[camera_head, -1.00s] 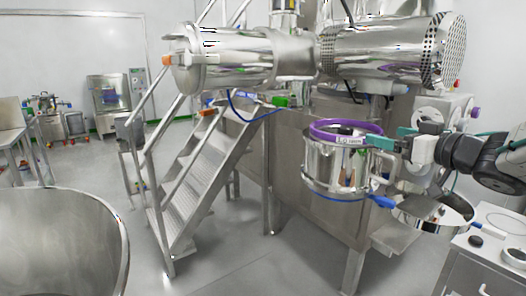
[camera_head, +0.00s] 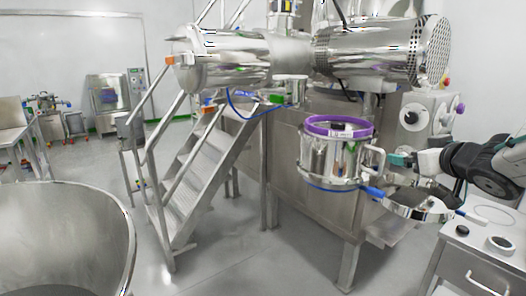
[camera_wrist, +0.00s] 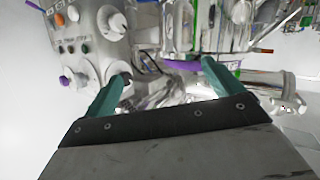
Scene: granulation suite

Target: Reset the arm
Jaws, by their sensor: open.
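My gripper (camera_head: 397,160) is at the right of the head view, at the end of my arm. It is just right of the handle of a steel pot with a purple rim (camera_head: 334,158). In the wrist view my gripper (camera_wrist: 166,70) shows two teal fingers spread apart with nothing held between them. Steel machine parts and a piece of the purple rim lie beyond the fingers there. In the head view one finger largely hides the other.
A round steel lid or pan with a blue handle (camera_head: 420,202) sits below my gripper. A steel cabinet (camera_head: 478,262) stands at the lower right. A control panel with knobs (camera_head: 425,115) is behind my gripper. Steel stairs (camera_head: 190,190) and a large bowl (camera_head: 60,235) are left.

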